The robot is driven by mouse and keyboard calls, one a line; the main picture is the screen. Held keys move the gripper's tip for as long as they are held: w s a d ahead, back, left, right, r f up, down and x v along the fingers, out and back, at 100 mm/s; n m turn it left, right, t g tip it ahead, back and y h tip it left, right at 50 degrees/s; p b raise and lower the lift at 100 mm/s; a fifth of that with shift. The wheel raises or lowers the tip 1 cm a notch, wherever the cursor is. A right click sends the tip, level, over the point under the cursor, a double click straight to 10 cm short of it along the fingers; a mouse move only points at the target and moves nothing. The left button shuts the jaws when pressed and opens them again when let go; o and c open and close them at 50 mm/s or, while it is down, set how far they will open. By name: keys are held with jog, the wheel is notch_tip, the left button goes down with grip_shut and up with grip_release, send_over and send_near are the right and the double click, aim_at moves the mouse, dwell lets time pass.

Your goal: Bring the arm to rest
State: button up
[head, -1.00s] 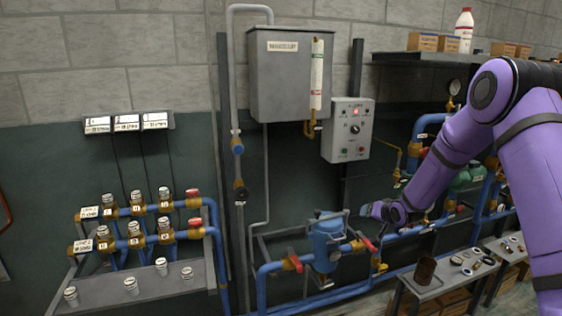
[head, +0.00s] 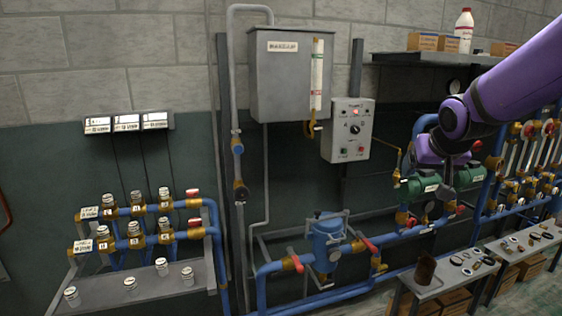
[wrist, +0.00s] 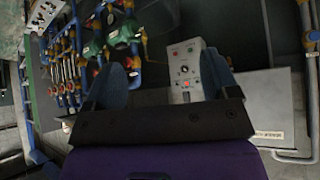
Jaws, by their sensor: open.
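My purple arm reaches in from the upper right of the head view and folds at a joint in front of the green pumps. My gripper (wrist: 162,78) shows in the wrist view with its two dark blue fingers wide apart. Nothing is between them.
The control box (head: 348,130) is left of my arm, with a grey tank (head: 285,80) beyond it. Green pumps (head: 428,187) and blue pipes are just below my arm. A shelf (head: 392,57) and a parts bench (head: 440,285) are nearby.

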jog(key=s+a+r+g, duration=0.1)
jog(key=s, duration=1.2)
jog(key=s+a+r+n+g+y, duration=0.1)
jog(key=s+r, duration=0.1)
jog(key=s, duration=1.2)
jog(key=shift+s+r+n+g, duration=0.2)
jog(key=shift+s+n+g, duration=0.05)
jog(key=shift+n+g, duration=0.05)
